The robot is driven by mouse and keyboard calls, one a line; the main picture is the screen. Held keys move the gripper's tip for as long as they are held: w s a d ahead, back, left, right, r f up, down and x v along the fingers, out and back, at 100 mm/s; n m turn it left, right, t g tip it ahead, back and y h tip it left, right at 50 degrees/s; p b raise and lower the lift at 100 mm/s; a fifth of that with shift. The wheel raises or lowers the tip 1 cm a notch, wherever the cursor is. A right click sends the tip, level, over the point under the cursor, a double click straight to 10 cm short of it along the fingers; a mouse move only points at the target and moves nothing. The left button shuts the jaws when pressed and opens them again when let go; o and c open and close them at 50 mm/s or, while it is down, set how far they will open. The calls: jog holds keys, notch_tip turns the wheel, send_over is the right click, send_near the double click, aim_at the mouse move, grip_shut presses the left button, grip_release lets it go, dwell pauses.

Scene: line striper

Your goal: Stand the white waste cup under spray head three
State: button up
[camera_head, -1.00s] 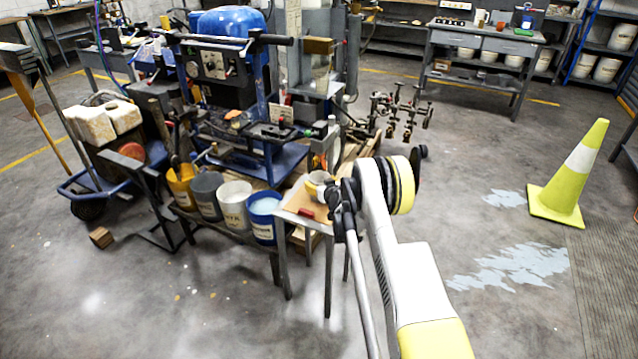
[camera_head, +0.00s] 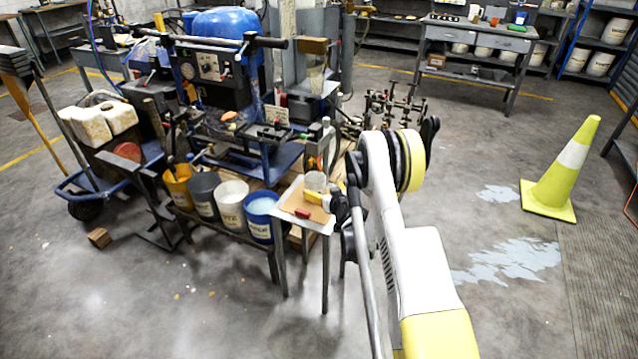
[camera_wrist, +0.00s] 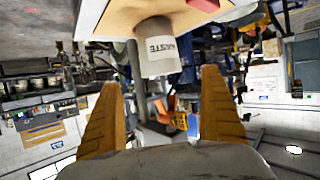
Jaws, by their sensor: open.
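The white waste cup (camera_head: 315,181) stands on the small metal side table (camera_head: 290,211), partly hidden by my gripper in the head view. In the wrist view the cup (camera_wrist: 157,48) shows upside down, its WASTE lettering facing me, beyond and between my fingers. My gripper (camera_wrist: 160,80) is open and empty, with its yellow fingers spread on either side of the cup's line. I cannot tell that either finger touches it. The line striper (camera_head: 215,75) stands behind and left of the table. I cannot tell which spray head is number three.
A red object (camera_head: 303,212) lies on the table's board. A blue paint bucket (camera_head: 261,218) and several other buckets stand just left. Clamped metal fittings (camera_head: 392,110) are behind my arm. A yellow cone (camera_head: 562,170) stands right; the floor between is open.

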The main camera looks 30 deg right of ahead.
jog(key=s+a+r+n+g+y, duration=0.1)
jog(key=s+a+r, duration=0.1)
jog(key=a+r, duration=0.5)
jog(key=s+a+r+g+y, duration=0.1)
jog(key=s+a+r, duration=0.15)
jog(key=r, duration=0.85)
jog(key=s+a+r+g, duration=0.1)
jog(key=s+a+r, duration=0.6)
jog(key=s+r, duration=0.2)
jog(key=s+a+g, duration=0.1)
jog(key=s+a, duration=0.2)
jog(key=s, duration=1.1)
jog(key=s+a+r+g, duration=0.1)
jog(key=s+a, duration=0.3)
jog(key=s, duration=1)
jog(key=shift+r+n+g, duration=0.15)
jog(key=shift+n+g, duration=0.15)
jog(key=shift+g, duration=0.4)
jog(key=shift+w, duration=0.1)
